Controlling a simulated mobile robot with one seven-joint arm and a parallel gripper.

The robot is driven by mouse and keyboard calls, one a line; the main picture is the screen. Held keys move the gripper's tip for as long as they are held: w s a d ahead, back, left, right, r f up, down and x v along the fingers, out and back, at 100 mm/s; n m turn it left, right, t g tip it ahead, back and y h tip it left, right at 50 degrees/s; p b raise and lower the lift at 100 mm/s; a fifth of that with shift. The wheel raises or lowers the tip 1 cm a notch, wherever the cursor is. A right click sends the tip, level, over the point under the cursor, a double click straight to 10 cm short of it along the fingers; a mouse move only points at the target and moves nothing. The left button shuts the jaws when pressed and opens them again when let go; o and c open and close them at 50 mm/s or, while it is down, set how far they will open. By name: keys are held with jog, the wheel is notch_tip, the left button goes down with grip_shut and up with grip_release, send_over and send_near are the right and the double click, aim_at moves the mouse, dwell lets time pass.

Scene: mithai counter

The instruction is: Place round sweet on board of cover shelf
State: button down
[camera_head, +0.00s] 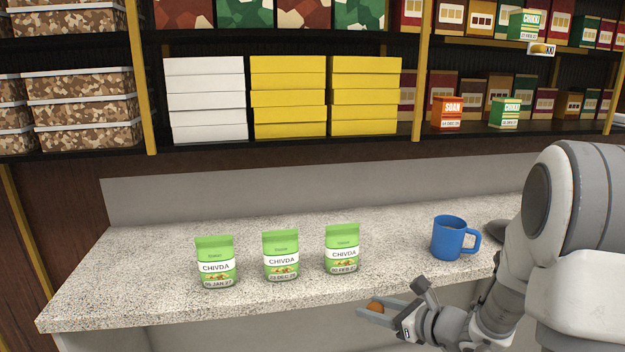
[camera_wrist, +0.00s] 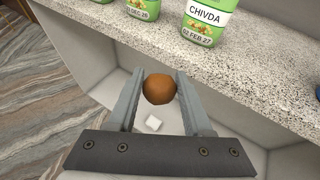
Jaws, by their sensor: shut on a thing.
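The round sweet (camera_wrist: 159,89) is a brown ball held between the two fingers of my gripper (camera_wrist: 160,92) in the wrist view. In the head view the sweet (camera_head: 375,307) shows small and orange-brown at the tip of my gripper (camera_head: 378,310), in front of the counter's front edge. My gripper is shut on it, in the air and apart from the counter. Dark shelves with boxes stand behind the counter. I cannot tell which board is the cover shelf.
The speckled counter (camera_head: 130,285) bears three green Chivda packets (camera_head: 281,254) and a blue mug (camera_head: 449,238). White boxes (camera_head: 205,100) and yellow boxes (camera_head: 289,98) fill the shelf above.

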aim_at(381, 306)
jog(key=r+m+h+p, duration=0.1)
jog(key=r+p, duration=0.1)
jog(key=r, duration=0.1)
jog(key=r+m+t+h+p, duration=0.1)
jog(key=r+p, duration=0.1)
jog(key=r, duration=0.2)
jog(key=r+m+t+h+p, duration=0.1)
jog(key=r+p, duration=0.1)
jog(key=r, duration=0.1)
jog(key=shift+d+r+m+h+p, duration=0.15)
jog(key=shift+d+m+h+p, duration=0.1)
jog(key=shift+m+h+p, duration=0.15)
jog(key=shift+s+d+r+m+h+p, duration=0.15)
jog(key=shift+d+r+m+h+p, duration=0.15)
jog(key=shift+r+m+h, duration=0.15)
